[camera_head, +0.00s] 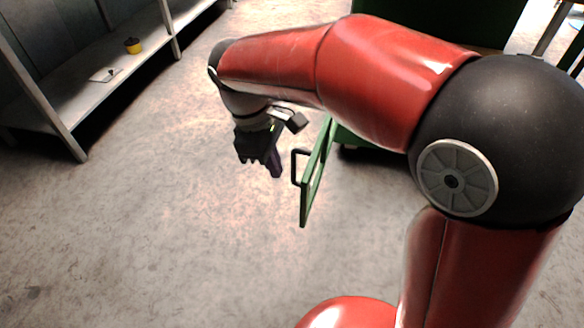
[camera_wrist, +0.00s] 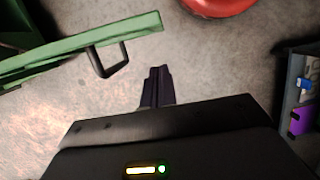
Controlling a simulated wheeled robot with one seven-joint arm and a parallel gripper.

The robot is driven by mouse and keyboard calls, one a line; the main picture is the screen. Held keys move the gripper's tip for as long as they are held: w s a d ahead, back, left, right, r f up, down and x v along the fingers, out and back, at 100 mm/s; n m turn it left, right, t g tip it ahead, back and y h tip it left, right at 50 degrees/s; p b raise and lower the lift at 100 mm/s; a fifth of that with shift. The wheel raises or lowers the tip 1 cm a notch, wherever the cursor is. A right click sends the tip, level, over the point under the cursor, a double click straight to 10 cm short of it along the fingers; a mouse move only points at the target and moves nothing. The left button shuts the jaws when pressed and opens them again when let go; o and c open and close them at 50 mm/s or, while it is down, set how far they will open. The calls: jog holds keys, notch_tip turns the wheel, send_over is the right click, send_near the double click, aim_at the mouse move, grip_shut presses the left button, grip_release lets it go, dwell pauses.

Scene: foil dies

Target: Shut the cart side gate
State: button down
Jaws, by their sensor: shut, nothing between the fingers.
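The green side gate (camera_head: 313,180) of the cart stands swung out from the cart body in the head view, with a black handle (camera_head: 296,166) on its left face. My gripper (camera_head: 276,171) is shut and empty, a little to the left of the handle and apart from it. In the wrist view the gate (camera_wrist: 70,50) runs across the upper left, and its handle (camera_wrist: 108,63) hangs toward the shut fingers (camera_wrist: 157,80). The green cart (camera_head: 425,30) is partly hidden behind my arm, so the gate's hinge side is hard to see.
A grey shelf (camera_head: 85,98) with a yellow pot (camera_head: 133,46) stands along the left. In the wrist view, a dark container (camera_wrist: 298,100) holding blue and purple items is at the right edge. The concrete floor left of the gate is clear.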

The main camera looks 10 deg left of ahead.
jog(key=shift+s+d+r, duration=0.1)
jog(key=shift+s+d, duration=0.05)
jog(key=shift+d, duration=0.75)
jog(key=shift+s+d+r, duration=0.1)
jog(key=shift+s+d, duration=0.05)
jog(key=shift+d, duration=0.75)
